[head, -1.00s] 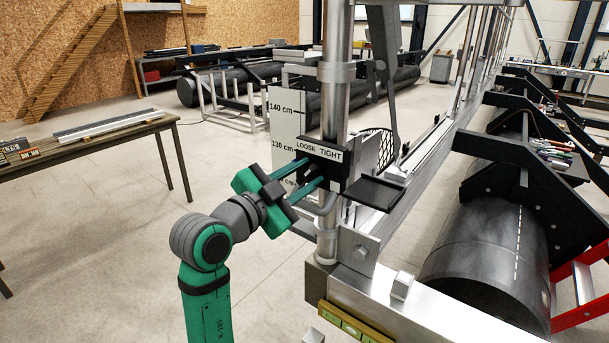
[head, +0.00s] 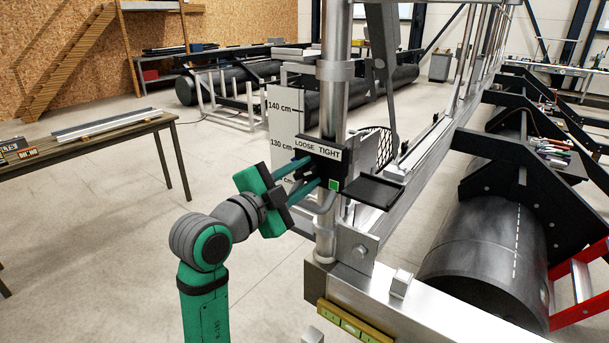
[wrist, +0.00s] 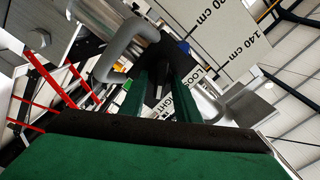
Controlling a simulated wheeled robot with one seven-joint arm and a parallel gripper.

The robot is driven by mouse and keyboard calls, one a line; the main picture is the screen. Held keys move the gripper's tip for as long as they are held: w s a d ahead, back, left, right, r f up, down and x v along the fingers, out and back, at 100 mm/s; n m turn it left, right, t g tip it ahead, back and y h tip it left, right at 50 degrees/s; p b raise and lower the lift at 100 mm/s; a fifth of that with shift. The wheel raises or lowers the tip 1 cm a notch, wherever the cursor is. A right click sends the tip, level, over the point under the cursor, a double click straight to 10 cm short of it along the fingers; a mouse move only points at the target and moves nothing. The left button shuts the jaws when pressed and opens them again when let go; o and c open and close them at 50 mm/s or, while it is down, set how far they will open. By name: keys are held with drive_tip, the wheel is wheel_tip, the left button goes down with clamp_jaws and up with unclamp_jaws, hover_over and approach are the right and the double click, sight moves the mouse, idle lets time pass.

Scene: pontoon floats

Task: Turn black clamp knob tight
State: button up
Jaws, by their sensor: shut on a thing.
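The black clamp (head: 338,170) sits on the upright silver post (head: 330,115), with a plate (head: 318,149) reading LOOSE on the left and TIGHT on the right. A green square (head: 333,184) shows on the clamp's face below TIGHT. My gripper (head: 309,173) reaches it from the left with its two green fingers, shut on the black knob, which is mostly hidden between the fingertips. In the wrist view the fingers (wrist: 168,93) run up to the black knob (wrist: 161,88), rolled relative to the plate.
A height scale (head: 283,120) marked 130 and 140 cm stands behind the post. A small black shelf (head: 375,192) juts out right of the clamp.

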drive_tip(key=shift+r, duration=0.15)
drive_tip(key=o, duration=1)
drive_tip(key=v, duration=1.1)
